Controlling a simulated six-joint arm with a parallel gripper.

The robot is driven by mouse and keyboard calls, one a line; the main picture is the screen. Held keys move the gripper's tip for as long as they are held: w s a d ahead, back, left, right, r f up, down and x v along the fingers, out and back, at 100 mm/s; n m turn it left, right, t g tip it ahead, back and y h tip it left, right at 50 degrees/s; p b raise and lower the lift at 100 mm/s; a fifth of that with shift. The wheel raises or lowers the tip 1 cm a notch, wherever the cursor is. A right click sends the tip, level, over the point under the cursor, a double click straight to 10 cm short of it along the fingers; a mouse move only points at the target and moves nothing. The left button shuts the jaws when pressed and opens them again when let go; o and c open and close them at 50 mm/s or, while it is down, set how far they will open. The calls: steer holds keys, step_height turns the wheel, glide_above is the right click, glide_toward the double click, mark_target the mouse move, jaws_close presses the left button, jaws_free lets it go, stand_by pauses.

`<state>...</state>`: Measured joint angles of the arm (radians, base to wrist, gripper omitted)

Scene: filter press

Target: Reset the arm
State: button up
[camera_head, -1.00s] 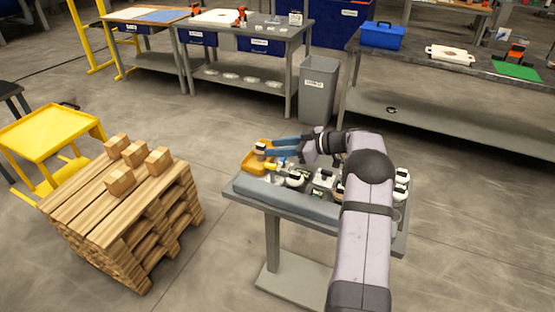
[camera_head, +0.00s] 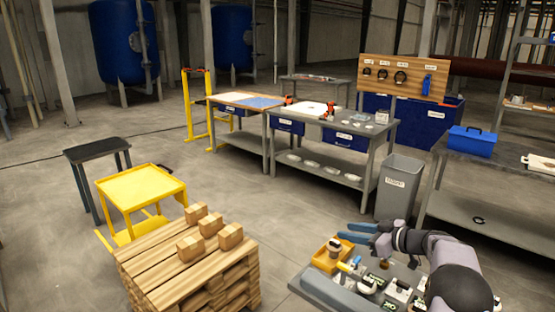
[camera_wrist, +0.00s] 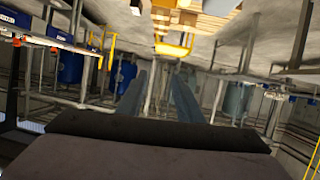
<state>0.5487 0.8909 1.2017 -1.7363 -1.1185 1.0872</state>
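My gripper (camera_head: 345,231) has two blue fingers. In the head view it points left, above the back of the small workstation table (camera_head: 335,293). In the wrist view my gripper (camera_wrist: 160,80) shows its two fingers apart with nothing between them. My grey arm reaches in from the lower right of the head view. An orange tray (camera_head: 323,262) lies on the table below and left of the fingers, with a small dark-topped round item (camera_head: 334,247) at it. The fingers are apart from both.
Several fittings lie on the small table beside my arm. A wooden pallet stack (camera_head: 190,268) with several boxes stands to the left, near a yellow cart (camera_head: 142,187). A grey bin (camera_head: 398,188) stands behind my gripper. Workbenches are farther back; open floor lies between.

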step_height(320, 180, up, 6)
steer(key=w+m+t+h+p, duration=0.1)
steer(key=w+m+t+h, duration=0.2)
steer(key=h, duration=0.2)
steer(key=s+a+f+m+g+h+p, duration=0.1)
steer(key=s+a+f+g, duration=0.3)
steer(key=s, duration=1.1)
steer(key=s+a+f+m+g+h+p, duration=0.1)
steer(key=s+a+f+g, duration=0.3)
steer(key=s, duration=1.1)
steer(key=s+a+f+m+g+h+p, duration=0.1)
steer(key=s+a+f+m+g+h, duration=0.1)
steer(key=s, duration=1.2)
step_height(320, 180, down, 2)
steer(key=a+m+g, duration=0.1)
steer(key=a+g, duration=0.2)
steer(key=shift+s+m+g+p, duration=0.3)
steer(key=shift+s+g, duration=0.1)
